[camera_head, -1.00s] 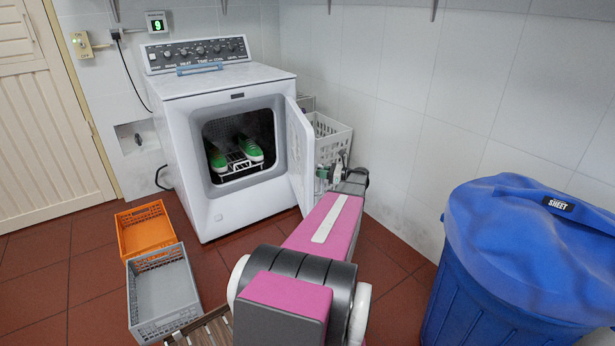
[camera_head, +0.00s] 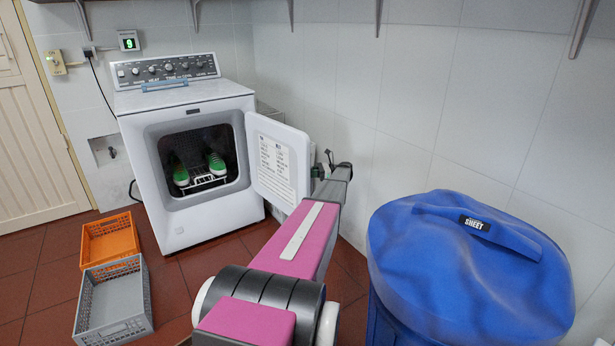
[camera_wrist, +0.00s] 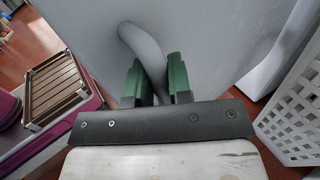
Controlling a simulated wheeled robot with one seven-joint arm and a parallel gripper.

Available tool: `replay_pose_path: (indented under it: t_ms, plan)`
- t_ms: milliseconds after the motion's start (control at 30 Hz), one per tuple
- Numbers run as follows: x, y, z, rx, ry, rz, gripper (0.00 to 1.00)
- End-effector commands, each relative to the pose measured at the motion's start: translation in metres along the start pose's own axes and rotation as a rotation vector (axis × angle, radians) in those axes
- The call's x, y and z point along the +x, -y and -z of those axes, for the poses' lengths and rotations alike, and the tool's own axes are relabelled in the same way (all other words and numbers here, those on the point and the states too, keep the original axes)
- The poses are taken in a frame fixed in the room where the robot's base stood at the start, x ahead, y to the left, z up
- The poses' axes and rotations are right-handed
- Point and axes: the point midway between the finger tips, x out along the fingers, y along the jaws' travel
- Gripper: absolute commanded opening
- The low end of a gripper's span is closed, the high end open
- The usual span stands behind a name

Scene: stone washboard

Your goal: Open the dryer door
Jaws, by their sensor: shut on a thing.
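The white dryer (camera_head: 215,200) stands against the back wall. Its door (camera_head: 277,160) is swung wide open to the right, with its labelled inner face towards me. A pair of green shoes (camera_head: 198,171) on a rack shows inside the drum. My gripper (camera_head: 322,168) is at the door's free edge, partly hidden behind it in the head view. In the wrist view my gripper (camera_wrist: 157,66) has its green fingers shut on a curved grey handle (camera_wrist: 140,45) on the door's grey outer face (camera_wrist: 215,45).
A large blue bin (camera_head: 470,260) stands at the right. An orange crate (camera_head: 110,238) and a grey crate (camera_head: 113,300) lie on the floor at the left. A white lattice basket (camera_wrist: 295,125) is close beside the door. A slatted wooden piece (camera_wrist: 55,90) lies at the left of the wrist view.

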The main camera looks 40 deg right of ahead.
Motion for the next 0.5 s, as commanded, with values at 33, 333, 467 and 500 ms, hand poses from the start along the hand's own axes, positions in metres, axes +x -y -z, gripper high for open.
replay_pose_path:
  t_ms: [33, 333, 467, 500]
  plan:
    - [-0.0022, -0.0013, -0.0020, 0.003, 0.004, -0.006, 0.00]
    - [-0.0021, -0.0015, -0.0025, 0.002, 0.005, -0.008, 0.00]
    - [-0.0019, -0.0011, -0.0023, 0.001, 0.005, -0.007, 0.43]
    - [-0.0017, -0.0009, -0.0021, 0.001, 0.005, -0.006, 0.43]
